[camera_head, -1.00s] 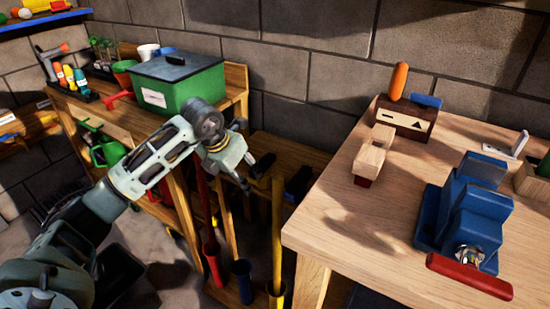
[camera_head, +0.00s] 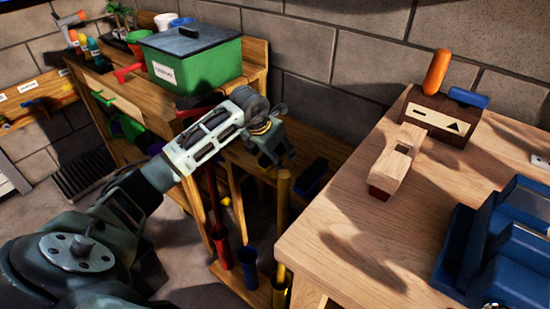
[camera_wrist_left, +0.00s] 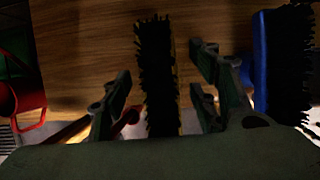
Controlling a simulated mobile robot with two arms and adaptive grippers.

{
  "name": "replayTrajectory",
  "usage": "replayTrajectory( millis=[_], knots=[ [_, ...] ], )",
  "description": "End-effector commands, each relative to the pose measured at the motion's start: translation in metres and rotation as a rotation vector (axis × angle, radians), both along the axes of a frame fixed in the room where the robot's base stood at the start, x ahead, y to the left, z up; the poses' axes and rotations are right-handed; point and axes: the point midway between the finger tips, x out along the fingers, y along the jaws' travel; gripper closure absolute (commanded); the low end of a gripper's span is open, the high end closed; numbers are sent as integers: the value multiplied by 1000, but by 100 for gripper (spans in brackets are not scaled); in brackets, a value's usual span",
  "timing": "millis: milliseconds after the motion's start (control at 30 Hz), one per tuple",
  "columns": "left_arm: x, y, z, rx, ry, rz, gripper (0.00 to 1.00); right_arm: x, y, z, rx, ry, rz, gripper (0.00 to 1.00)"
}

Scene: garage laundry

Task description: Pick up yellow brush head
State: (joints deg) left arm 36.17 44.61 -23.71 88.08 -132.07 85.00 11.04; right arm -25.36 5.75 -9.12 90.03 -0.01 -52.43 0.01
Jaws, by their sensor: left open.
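The yellow brush head (camera_wrist_left: 158,75) shows in the left wrist view as a strip of black bristles with a thin yellow edge. It lies between the two fingers of my left gripper (camera_wrist_left: 163,95), which are apart, with gaps on both sides. In the head view my left gripper (camera_head: 274,158) points down over the top of a yellow pole (camera_head: 283,205); the yellow brush head is mostly hidden there. My right gripper is not in view.
A blue brush head (camera_wrist_left: 261,65) with black bristles is close on the right in the wrist view. A green box (camera_head: 190,60) stands on the wooden bench behind my arm. A wooden worktable (camera_head: 330,235) with a blue vise (camera_head: 500,250) and wooden plane (camera_head: 397,165) is at right.

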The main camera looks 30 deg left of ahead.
Motion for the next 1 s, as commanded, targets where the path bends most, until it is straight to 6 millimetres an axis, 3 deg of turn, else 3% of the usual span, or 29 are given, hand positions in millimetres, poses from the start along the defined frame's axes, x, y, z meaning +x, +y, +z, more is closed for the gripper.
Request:
replayTrajectory(
  millis=[267, 800, 1000],
  knots=[
    [2, 0, -4, 0, -2, -1, 45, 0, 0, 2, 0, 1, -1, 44],
    [2, 0, -4, 0, -1, -1, 90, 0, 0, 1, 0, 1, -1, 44],
    [2, 0, -4, 0, -2, -1, 92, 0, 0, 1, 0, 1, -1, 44]
  ],
)
